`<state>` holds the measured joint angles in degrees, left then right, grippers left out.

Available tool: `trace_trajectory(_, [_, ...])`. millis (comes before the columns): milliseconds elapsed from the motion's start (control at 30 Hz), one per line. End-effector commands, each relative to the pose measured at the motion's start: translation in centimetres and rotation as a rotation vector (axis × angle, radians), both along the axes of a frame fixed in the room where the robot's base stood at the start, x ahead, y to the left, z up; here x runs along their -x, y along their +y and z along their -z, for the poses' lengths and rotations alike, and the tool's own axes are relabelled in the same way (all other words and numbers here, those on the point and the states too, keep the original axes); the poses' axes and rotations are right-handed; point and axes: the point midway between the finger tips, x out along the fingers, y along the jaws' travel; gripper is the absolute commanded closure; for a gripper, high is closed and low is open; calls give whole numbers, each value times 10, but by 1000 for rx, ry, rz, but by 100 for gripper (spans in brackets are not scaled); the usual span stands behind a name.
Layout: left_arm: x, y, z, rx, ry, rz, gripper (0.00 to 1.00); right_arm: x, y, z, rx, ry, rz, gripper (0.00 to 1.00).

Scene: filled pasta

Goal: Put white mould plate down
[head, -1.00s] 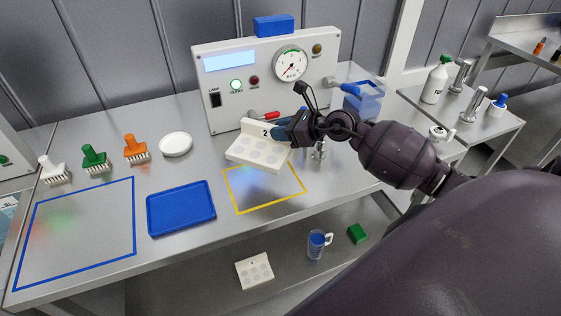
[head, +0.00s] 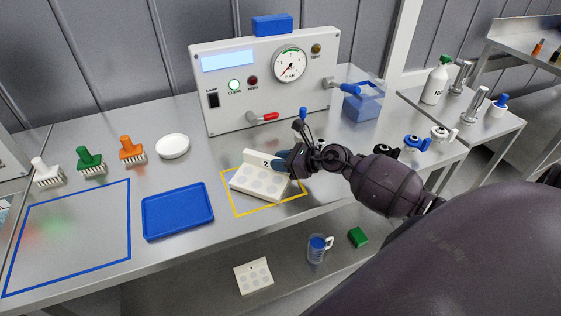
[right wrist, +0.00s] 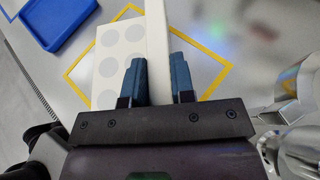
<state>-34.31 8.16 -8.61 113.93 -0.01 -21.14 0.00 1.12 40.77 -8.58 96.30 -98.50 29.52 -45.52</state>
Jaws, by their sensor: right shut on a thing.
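The white mould plate (head: 258,183), with round grey recesses and an upright back wall marked 2, is over the yellow-outlined square (head: 234,207) on the steel bench. My right gripper (head: 284,164) is shut on the plate's upright wall. In the right wrist view the two blue fingers of my right gripper (right wrist: 160,82) stand on either side of the white wall, and the mould plate (right wrist: 122,38) reaches away inside the yellow outline (right wrist: 84,52). The plate looks low and near the bench; I cannot tell whether it touches. My left gripper is not in view.
A blue tray (head: 178,211) lies left of the yellow square. A white dish (head: 172,146) and several brushes stand behind it. The control box (head: 264,78) with a red-handled lever stands behind. Another white mould plate (head: 254,275) is on the lower shelf.

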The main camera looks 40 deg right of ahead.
Motion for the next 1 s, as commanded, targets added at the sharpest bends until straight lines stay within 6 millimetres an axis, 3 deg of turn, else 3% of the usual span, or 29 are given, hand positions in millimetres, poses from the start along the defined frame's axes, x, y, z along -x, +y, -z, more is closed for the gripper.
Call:
trace_trajectory(267, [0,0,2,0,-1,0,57,-1,0,2,-1,-2,1,100])
trace_trajectory(300, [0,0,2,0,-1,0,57,0,0,3,0,0,0,74])
trace_trajectory(467, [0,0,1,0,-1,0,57,0,0,2,0,0,0,51])
trace_trajectory(833, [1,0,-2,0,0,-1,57,0,-1,-3,1,-2,1,51])
trace_trajectory(1000, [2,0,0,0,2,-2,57,20,-13,-10,4,1,1,51])
